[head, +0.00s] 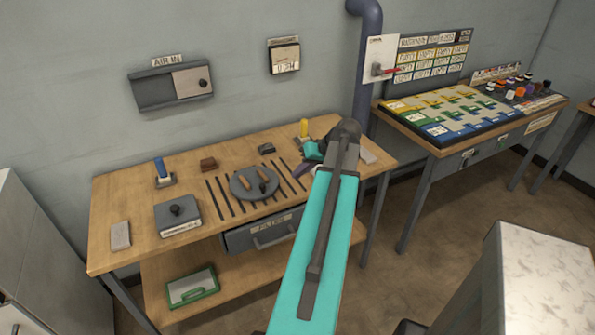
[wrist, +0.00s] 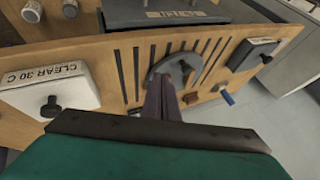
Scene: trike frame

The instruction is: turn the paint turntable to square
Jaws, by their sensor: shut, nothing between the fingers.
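A round grey disc (head: 255,183), the only turntable-like thing I see, lies flat on the wooden bench across several dark parallel strips. Two orange-brown pieces lie on it in the head view. In the wrist view the disc (wrist: 160,67) is partly hidden behind my fingers, with a dark upright piece on it. I cannot tell whether it is square. In the wrist view my gripper (wrist: 162,88) is shut and empty, pointing toward the disc; contact is unclear.
A grey box with a black knob (head: 174,220) stands left of the disc. A blue-handled tool (head: 163,178) and a brown block (head: 208,163) are behind. A white "CLEAR 30 C" box (wrist: 75,85) is near my gripper. A drawer (head: 265,232) is below the benchtop.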

